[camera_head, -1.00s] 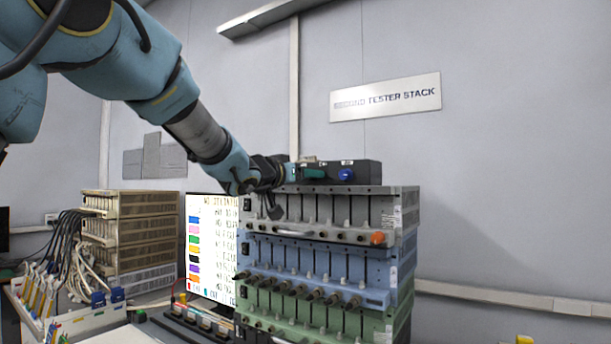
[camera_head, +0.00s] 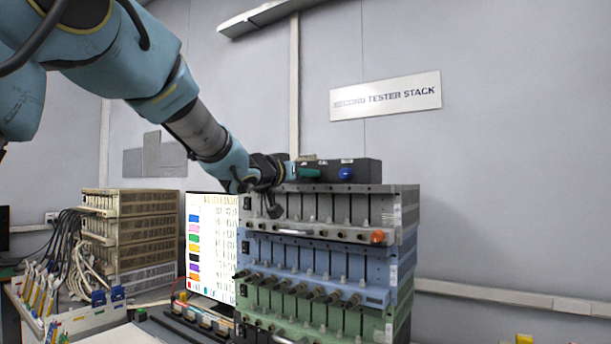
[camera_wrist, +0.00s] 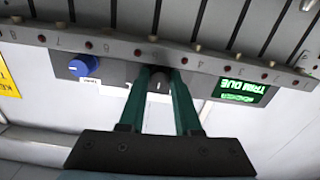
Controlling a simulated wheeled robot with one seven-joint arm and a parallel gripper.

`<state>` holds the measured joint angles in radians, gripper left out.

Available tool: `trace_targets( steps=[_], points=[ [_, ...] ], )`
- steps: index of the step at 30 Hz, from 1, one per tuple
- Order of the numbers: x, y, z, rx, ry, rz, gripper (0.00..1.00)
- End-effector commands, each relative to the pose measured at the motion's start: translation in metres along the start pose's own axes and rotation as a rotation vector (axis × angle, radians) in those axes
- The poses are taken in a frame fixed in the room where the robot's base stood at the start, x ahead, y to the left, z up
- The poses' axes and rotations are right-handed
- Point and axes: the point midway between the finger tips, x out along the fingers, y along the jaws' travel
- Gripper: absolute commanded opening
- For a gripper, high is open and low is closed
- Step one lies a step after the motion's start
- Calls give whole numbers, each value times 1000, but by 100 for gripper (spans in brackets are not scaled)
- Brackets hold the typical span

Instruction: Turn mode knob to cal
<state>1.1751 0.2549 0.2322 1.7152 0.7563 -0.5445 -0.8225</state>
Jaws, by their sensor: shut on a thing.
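A dark control box (camera_head: 367,171) sits on top of the tester stack. It also shows upside down in the wrist view (camera_wrist: 205,83). My gripper (camera_wrist: 161,77), with green fingers, is shut on a black knob (camera_wrist: 158,86) on the box's front, one finger on each side. A pale pointer mark shows on this knob; its position labels are hidden or too small to read. In the head view my gripper (camera_head: 310,174) reaches the box from the left and hides the black knob. A separate blue knob (camera_wrist: 84,66) has a small white label.
A lit green display (camera_wrist: 241,91) with upside-down text is beside the black knob. The tester stack (camera_head: 318,260) has grey, blue and green units with several slots and knobs. An orange knob (camera_head: 378,236) is on the grey unit. A monitor (camera_head: 208,245) stands left.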

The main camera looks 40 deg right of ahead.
Motion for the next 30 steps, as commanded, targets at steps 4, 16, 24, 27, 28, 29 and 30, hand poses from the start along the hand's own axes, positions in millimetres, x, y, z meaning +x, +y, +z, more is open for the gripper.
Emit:
trace_targets(
  steps=[4, 16, 24, 27, 28, 29, 30],
  points=[
    [0, 0, 1, 33, 1, 0, 0],
    [0, -1, 2, 295, 1, -1, 0],
    [0, 0, 1, 486, 2, 0, 0],
    [0, -1, 1, 538, 1, -1, 0],
    [0, -1, 1, 552, 1, -2, 0],
    [0, -1, 1, 565, 0, -2, 0],
    [0, -1, 1, 579, 0, -2, 0]
  ],
)
